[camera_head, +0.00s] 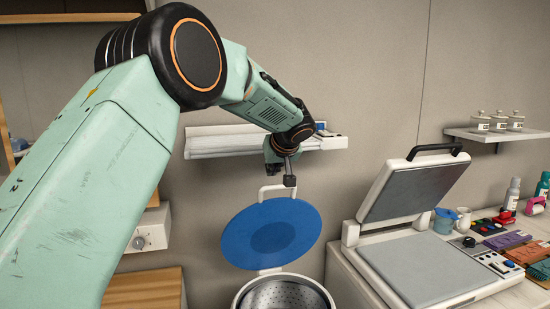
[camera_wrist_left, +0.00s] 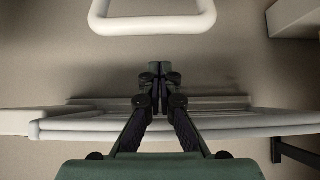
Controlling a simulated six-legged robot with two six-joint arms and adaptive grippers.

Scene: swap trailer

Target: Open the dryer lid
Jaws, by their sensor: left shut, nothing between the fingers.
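The dryer's round blue lid (camera_head: 245,238) stands raised and tilted up above its perforated metal drum (camera_head: 285,296). A white loop handle (camera_head: 265,191) sits at the lid's top edge. My left gripper (camera_head: 290,182) is in front of part of this handle in the head view. In the left wrist view my left gripper (camera_wrist_left: 158,70) is shut with nothing between the fingers, and the white handle (camera_wrist_left: 152,25) is beyond the fingertips with a gap. My right gripper is not in view.
A white wall shelf (camera_head: 225,142) is behind my left gripper; it also shows in the wrist view (camera_wrist_left: 200,122). To the right, an open heat press (camera_head: 410,265) stands on a counter with bottles and coloured items. A white control box (camera_head: 150,232) is at left.

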